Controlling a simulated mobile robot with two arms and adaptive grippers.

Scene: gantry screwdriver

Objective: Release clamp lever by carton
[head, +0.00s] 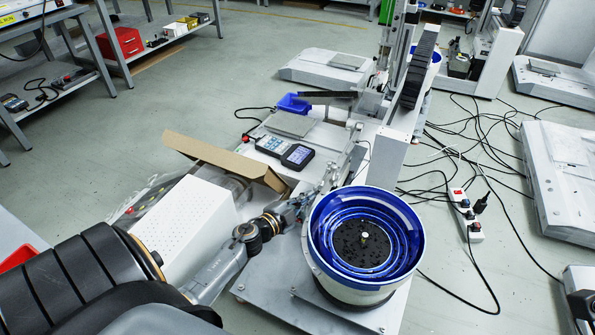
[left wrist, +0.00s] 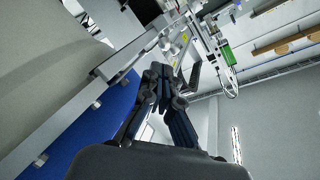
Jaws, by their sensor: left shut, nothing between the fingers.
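My left gripper (head: 306,197) is beside the left rim of the blue bowl feeder (head: 330,215), below a slim metal upright part (head: 345,158). In the left wrist view its fingers (left wrist: 165,78) are together with nothing between them. The brown carton (head: 222,160) is an open cardboard shape left of the gripper, near a white perforated box (head: 193,218). I cannot single out the clamp lever for certain; small metal parts crowd the area just beyond the fingers. My right gripper is in neither view.
A handheld controller with a screen (head: 286,151) lies on the machine base behind the gripper. A small blue bin (head: 294,103) stands farther back. Black cables and a power strip (head: 466,215) lie on the floor at right. Shelves stand at the back left.

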